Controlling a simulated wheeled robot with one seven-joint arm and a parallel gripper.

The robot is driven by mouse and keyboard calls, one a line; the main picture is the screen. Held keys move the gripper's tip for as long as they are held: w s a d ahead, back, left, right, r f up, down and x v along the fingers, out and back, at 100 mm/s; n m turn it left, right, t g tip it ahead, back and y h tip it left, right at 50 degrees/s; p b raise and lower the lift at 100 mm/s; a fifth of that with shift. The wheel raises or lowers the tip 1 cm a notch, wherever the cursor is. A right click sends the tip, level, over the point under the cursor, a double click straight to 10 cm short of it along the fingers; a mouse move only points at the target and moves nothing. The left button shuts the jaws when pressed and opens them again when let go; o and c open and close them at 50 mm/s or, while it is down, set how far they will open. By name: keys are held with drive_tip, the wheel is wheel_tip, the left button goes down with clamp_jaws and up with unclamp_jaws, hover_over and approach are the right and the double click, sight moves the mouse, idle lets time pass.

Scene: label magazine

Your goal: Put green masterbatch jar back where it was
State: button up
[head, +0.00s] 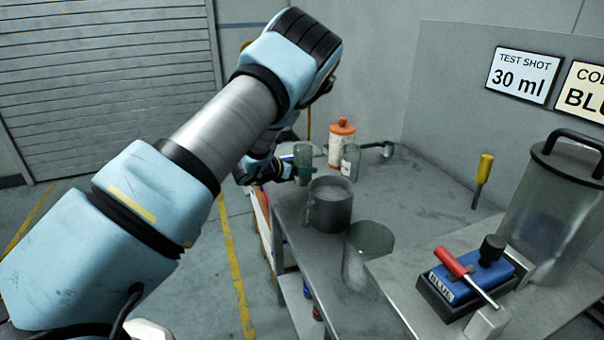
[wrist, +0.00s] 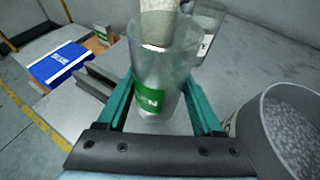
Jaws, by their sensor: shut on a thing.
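The green masterbatch jar (wrist: 160,62) is clear, with a green label that partly reads "EN". My gripper (wrist: 160,100) is shut on it, with teal fingers on both sides of its body. In the head view the jar (head: 303,153) stands upright in my gripper (head: 302,174) near the left edge of the grey bench (head: 415,195). I cannot tell whether its base touches the bench. A second clear jar (head: 350,162) stands to its right; it also shows behind the held jar in the wrist view (wrist: 208,20).
A grey pot (head: 329,208) of pellets stands close in front of the held jar. An orange-capped bottle (head: 341,146) is behind. A clear empty-looking vessel (head: 366,255), a blue slide block (head: 470,276) with a red handle and a yellow-handled screwdriver (head: 483,175) are nearer or right.

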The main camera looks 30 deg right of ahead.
drive_tip(key=shift+f, duration=1.4)
drive_tip(key=shift+f, duration=0.15)
drive_tip(key=o, duration=1.5)
